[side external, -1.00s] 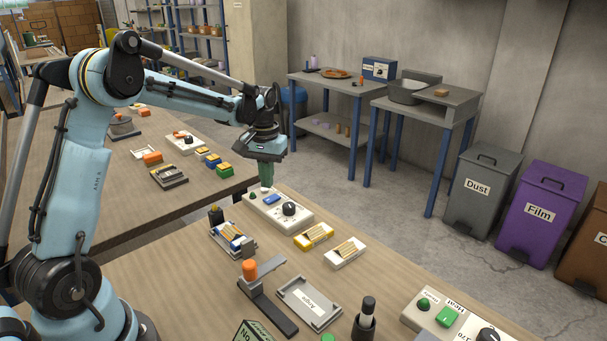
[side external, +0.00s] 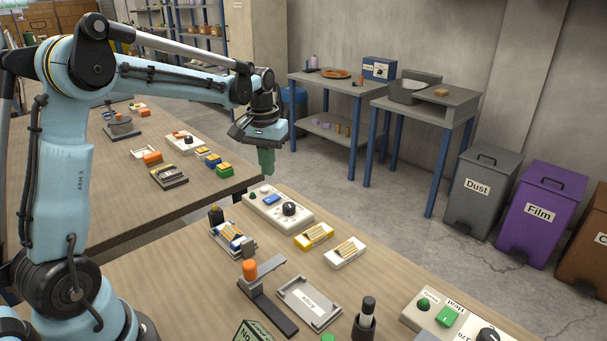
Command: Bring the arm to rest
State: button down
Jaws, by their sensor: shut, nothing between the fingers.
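My gripper (side external: 266,161) points down and hangs above the far edge of the near table (side external: 185,277). Its green fingers are shut with nothing between them. The fingertips are apart from the white control box (side external: 274,206), which has a green button, a blue button and a black dial and sits just below. My light blue arm reaches in from the left, with the forearm almost level.
A tray marked Align (side external: 309,303), an orange-handled tool (side external: 250,271), a yellow block (side external: 314,236), a white block (side external: 345,252) and a heat control box (side external: 446,318) stand on the near table. Another table (side external: 118,197) lies behind left. The air around the gripper is clear.

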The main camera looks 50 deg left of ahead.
jog(key=s+d+r+m+t, duration=0.2)
jog(key=s+d+m+t, duration=0.3)
jog(key=s+d, duration=0.9)
jog(key=shift+d+m+t, duration=0.15)
jog(key=shift+m+t, duration=0.15)
jog(key=shift+t, duration=0.5)
jog(key=w+a+r+n+g, duration=0.3)
jog(key=w+a+r+n, duration=0.3)
jog(key=w+n, duration=0.25)
jog(key=w+a+f+n+g, duration=0.2)
jog(key=w+a+n+g, duration=0.2)
jog(key=w+a+n, duration=0.4)
jog(key=shift+w+a+f+n, duration=0.15)
jog(key=shift+w+a+n, duration=0.1)
jog(key=shift+a+n, duration=0.65)
jog(key=shift+a+f, duration=0.1)
jog(key=shift+a, duration=0.05)
